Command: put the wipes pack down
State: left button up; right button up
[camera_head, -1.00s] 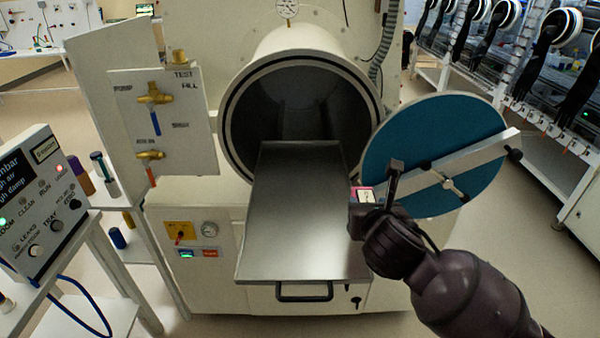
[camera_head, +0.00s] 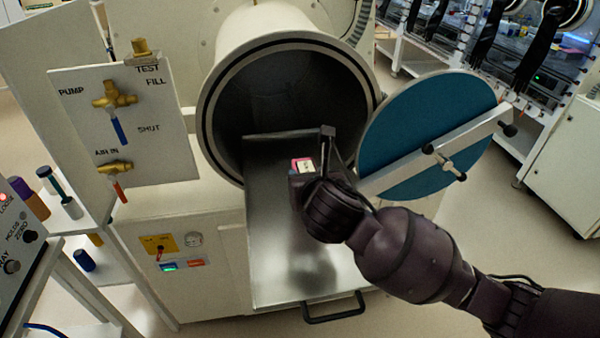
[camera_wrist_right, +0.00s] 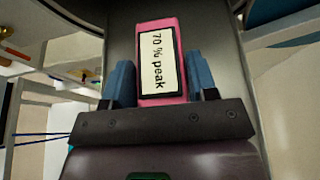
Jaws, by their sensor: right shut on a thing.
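The wipes pack is pink with a pale label, in the head view (camera_head: 304,165). In the right wrist view the pack (camera_wrist_right: 160,70) shows its label, which reads "70 % peak". My right gripper (camera_head: 304,172) is shut on it; the blue finger pads sit on both sides of the pack in the right wrist view (camera_wrist_right: 162,88). The gripper holds the pack over the metal tray (camera_head: 265,225), which sticks out of the round chamber opening. I cannot tell whether the pack touches the tray. My left gripper is not in view.
The round chamber (camera_head: 285,100) is open behind the tray. Its teal door (camera_head: 425,135) stands open close to my right arm. A valve panel (camera_head: 125,130) is to the left. The tray's left part is clear.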

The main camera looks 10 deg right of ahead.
jog(key=shift+s+d+f, duration=0.1)
jog(key=shift+d+f, duration=0.05)
jog(key=shift+f, duration=3.2)
jog(key=shift+f, duration=0.6)
jog(key=o, duration=1.2)
jog(key=shift+c, duration=0.2)
jog(key=v, duration=1)
jog(key=shift+s+r, duration=0.25)
jog(key=shift+s, duration=0.05)
